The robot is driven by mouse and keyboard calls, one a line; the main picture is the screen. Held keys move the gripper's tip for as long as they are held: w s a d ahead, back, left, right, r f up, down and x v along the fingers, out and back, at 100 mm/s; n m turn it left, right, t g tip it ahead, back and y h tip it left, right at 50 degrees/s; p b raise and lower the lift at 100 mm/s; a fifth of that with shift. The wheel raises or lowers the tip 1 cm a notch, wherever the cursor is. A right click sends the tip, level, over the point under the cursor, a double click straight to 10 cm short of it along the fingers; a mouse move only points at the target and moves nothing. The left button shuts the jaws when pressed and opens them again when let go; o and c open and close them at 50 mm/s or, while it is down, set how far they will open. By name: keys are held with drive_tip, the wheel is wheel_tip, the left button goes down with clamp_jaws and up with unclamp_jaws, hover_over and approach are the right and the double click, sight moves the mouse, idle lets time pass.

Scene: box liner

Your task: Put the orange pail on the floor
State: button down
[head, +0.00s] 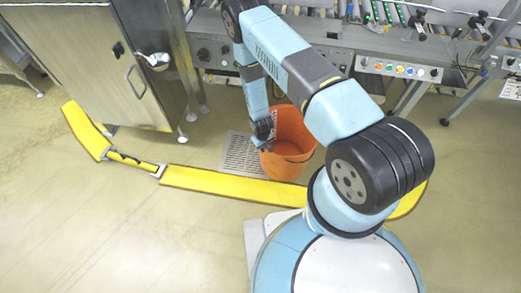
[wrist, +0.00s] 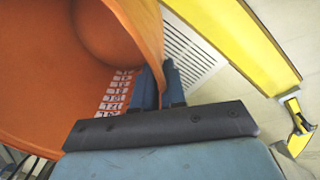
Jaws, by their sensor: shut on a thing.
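The orange pail (head: 289,143) is near the middle of the head view, below the machine and beside a floor grate. My gripper (head: 266,143) is at the pail's left rim, at the end of my arm reaching down. In the wrist view my gripper (wrist: 160,85) is shut on the wall of the orange pail (wrist: 110,35), with one finger inside and one outside. A white printed scale shows on the pail's inner wall. The pail looks upright and empty. Whether its base touches the floor cannot be told.
A yellow floor barrier (head: 215,184) runs in front of the pail. A metal grate (head: 243,155) lies left of it. A steel cabinet (head: 105,65) stands at the left, and a machine with buttons (head: 400,70) behind. Open floor (head: 130,220) lies in front of the barrier.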

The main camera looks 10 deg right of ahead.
drive_tip(key=shift+w+f, duration=1.05)
drive_tip(key=shift+f, duration=1.7)
drive_tip(key=c, duration=1.2)
unclamp_jaws()
drive_tip(key=shift+a+r, duration=0.1)
drive_tip(key=shift+r, duration=0.05)
